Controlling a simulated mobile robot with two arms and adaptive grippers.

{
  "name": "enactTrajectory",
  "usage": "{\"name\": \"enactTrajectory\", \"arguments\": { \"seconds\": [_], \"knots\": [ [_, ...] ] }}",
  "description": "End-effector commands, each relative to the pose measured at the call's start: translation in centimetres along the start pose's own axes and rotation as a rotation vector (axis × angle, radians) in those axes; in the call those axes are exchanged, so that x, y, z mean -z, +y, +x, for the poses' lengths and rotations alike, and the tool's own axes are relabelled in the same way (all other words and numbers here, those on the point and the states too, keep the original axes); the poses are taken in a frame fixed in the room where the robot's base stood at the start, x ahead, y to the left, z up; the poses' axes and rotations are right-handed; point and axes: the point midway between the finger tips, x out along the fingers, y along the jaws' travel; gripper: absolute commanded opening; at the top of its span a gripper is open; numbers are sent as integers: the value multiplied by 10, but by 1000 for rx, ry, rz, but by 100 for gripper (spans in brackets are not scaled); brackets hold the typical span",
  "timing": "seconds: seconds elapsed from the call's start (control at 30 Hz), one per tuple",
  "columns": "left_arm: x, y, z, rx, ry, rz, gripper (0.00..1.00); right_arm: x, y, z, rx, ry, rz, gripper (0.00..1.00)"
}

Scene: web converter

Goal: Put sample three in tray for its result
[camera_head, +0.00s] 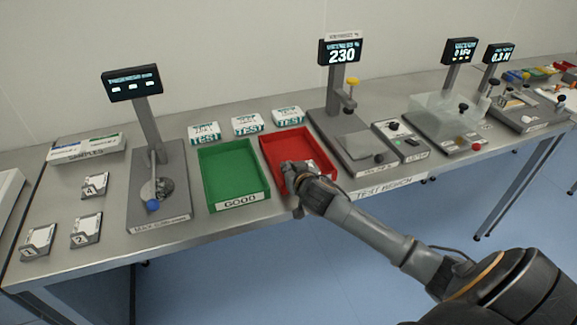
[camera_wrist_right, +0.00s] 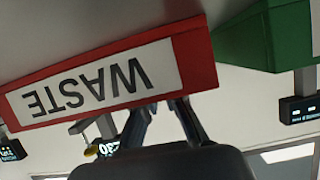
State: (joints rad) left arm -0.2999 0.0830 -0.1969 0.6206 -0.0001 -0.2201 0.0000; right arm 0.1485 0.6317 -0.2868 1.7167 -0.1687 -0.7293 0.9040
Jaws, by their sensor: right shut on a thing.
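The red tray (camera_head: 284,144) stands on the bench right of the green tray (camera_head: 232,172), whose label reads GOOD. In the right wrist view, upside down, the red tray's label (camera_wrist_right: 92,91) reads WASTE. My right gripper (camera_head: 294,183) is at the red tray's front edge. In the wrist view its fingers (camera_wrist_right: 166,108) pass behind the tray's front wall, which hides their tips. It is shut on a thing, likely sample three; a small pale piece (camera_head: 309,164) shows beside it. Whether it touches the tray floor cannot be told. My left gripper is not in view.
Holders marked 1 (camera_head: 38,241), 2 (camera_head: 86,229) and 4 (camera_head: 94,185) sit at the left. A device with a display (camera_head: 131,84) stands left of the green tray. A device reading 230 (camera_head: 341,52) stands right of the red tray. Test boxes (camera_head: 247,124) line the back.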

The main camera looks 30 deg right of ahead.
Motion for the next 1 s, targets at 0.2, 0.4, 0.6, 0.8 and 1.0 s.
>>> {"name": "enactTrajectory", "arguments": {
  "seconds": [0.2,0.4,0.6,0.8,1.0],
  "knots": [
    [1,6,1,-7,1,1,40,0,0,0,0,1,1,0],
    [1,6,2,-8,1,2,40,-3,0,1,0,0,0,24],
    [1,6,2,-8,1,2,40,-3,0,1,0,0,0,31],
    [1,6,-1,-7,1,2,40,2,0,-1,0,2,-1,31],
    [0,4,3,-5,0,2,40,-1,-1,-24,2,0,1,31]
  ]
}}
